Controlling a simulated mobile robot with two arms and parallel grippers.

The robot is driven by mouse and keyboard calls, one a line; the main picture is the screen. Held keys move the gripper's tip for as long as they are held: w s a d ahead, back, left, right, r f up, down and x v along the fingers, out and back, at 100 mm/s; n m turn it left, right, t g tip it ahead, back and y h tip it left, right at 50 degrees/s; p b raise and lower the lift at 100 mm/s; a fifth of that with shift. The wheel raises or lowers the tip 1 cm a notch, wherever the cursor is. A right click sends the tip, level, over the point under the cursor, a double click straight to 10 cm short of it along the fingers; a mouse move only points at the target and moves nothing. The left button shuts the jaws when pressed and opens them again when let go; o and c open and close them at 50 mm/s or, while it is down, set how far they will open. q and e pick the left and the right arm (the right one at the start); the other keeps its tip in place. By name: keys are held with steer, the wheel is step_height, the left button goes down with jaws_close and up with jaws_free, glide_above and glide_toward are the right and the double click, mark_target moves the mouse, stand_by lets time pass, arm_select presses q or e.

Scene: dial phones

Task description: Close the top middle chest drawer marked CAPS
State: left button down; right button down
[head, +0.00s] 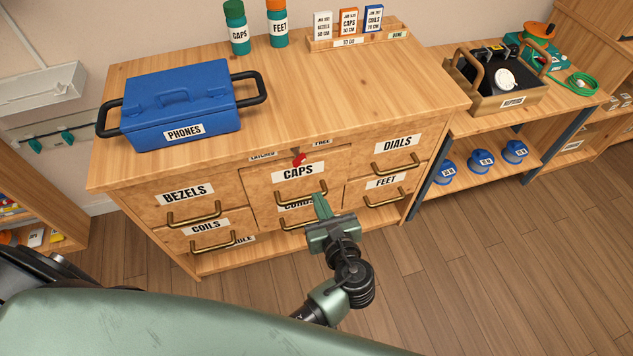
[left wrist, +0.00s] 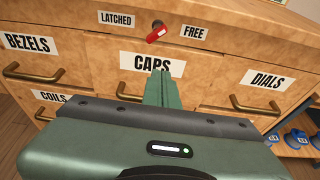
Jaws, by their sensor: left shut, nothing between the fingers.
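The CAPS drawer (head: 262,196) is the top middle drawer of the wooden chest. Its front seems to stand out a little from its neighbours, partly covering the label of the drawer below. Its brass handle (head: 290,202) is partly hidden by my gripper in the left wrist view. A red latch lever (head: 299,159) sits above it, between the LATCHED and FREE labels; it also shows in the left wrist view (left wrist: 157,34). My left gripper (head: 320,203) is shut and empty, its tips just below the CAPS label (left wrist: 152,62) in the left wrist view; contact cannot be told. My right gripper is not in view.
A blue PHONES box (head: 180,105) and a card rack (head: 350,40) stand on the chest top. The BEZELS (head: 165,200) and DIALS (head: 410,155) drawers flank the CAPS drawer. A side table with a REPAIR tray (head: 490,100) is right. Floor in front is clear.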

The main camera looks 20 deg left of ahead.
arm_select(q)
steer(key=shift+r+x, duration=0.15)
steer(key=shift+x, duration=1.95)
steer(key=shift+r+x, duration=0.2)
steer(key=shift+x, duration=1.9)
steer(key=shift+r+x, duration=0.15)
steer(key=shift+x, duration=1.95)
steer(key=shift+w+a, duration=0.15)
steer(key=shift+a, duration=0.05)
